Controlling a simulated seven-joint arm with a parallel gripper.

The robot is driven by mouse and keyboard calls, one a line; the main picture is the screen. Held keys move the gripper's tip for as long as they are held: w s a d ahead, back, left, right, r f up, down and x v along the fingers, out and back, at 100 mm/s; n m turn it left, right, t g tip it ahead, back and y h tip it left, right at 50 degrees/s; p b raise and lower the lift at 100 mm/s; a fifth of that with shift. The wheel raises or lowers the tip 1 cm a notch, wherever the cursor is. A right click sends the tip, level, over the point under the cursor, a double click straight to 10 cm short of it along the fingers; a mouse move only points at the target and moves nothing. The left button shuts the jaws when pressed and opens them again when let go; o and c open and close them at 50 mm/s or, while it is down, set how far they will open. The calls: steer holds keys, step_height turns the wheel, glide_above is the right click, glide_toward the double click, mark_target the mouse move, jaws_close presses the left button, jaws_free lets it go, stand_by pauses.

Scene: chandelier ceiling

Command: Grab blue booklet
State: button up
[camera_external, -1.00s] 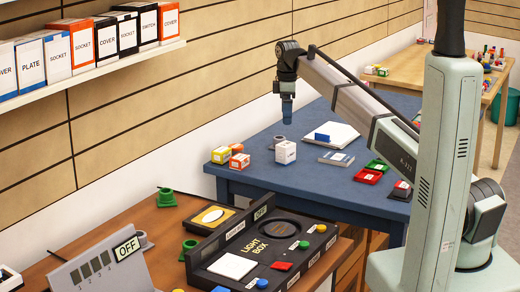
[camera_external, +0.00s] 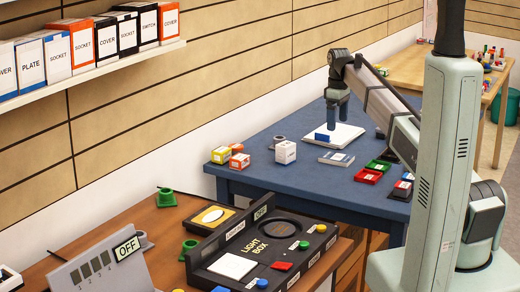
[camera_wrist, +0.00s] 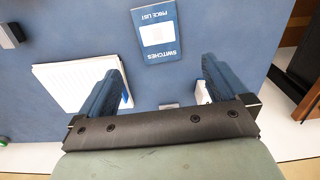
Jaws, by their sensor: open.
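In the wrist view the booklet (camera_wrist: 158,35) shows a blue cover reading "SWITCHES PRICE LIST", with a pale panel. My gripper (camera_external: 338,119) is open and empty, raised above the table over the white pad area in the external view. In the wrist view the two blue fingers of my gripper (camera_wrist: 163,75) are spread wide, and the booklet lies past their tips, roughly centred between them. Nothing touches the booklet.

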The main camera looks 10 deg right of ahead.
glide_above(337, 157)
step_height(337, 157, down, 7)
steer(key=shift+w+a, duration=0.15)
steer(key=shift+d+f, duration=0.2)
steer(key=shift+f, duration=2.4)
steer(key=shift+c, duration=0.4)
steer(key=c, duration=0.9)
